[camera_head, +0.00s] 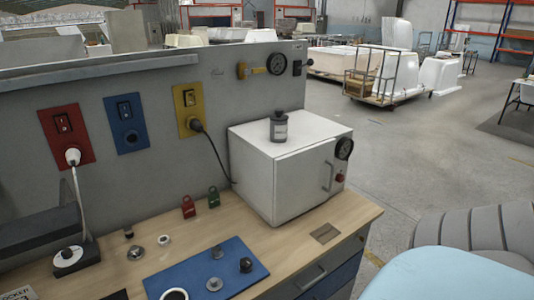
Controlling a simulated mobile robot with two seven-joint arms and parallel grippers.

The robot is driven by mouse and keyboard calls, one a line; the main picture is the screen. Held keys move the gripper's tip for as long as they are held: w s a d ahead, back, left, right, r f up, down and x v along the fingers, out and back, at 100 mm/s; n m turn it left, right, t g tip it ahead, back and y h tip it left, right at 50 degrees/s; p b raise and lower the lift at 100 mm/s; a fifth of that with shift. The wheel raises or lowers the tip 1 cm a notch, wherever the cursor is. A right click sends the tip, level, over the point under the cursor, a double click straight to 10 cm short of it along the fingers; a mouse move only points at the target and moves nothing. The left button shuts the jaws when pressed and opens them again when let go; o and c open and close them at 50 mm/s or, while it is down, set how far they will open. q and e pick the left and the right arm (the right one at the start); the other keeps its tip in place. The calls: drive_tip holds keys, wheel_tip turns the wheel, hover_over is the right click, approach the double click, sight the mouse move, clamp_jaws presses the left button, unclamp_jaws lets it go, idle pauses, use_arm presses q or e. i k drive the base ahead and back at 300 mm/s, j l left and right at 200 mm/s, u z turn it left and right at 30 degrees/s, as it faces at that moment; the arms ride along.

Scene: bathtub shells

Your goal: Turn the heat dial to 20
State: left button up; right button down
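A white box-shaped oven (275,180) with a closed door and a vertical handle stands on the wooden bench. A round black dial (344,148) with light markings is on the right part of its front, above a small red button (340,177). The dial is seen at a slant and too small to read its setting. I cannot tell for certain that this is the heat dial. A white unit with a black knob (66,253) sits at the left of the bench. Neither of my grippers is in view.
A dark jar (279,127) stands on the oven. A blue mat (232,281) with small metal and black knobs lies in front. Red and green padlocks (188,207) stand on the bench (290,248). A black cable hangs left of the oven.

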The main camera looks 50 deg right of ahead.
sight(339, 178)
drive_tip(key=z, duration=2.2)
drive_tip(key=u, duration=1.25)
drive_tip(key=i+l+u, duration=0.1)
drive_tip(key=l, duration=0.2)
drive_tip(key=i+l, duration=0.1)
drive_tip(key=l, duration=0.2)
drive_tip(key=l+u, duration=0.15)
drive_tip(key=l, duration=0.15)
drive_tip(key=i, duration=0.05)
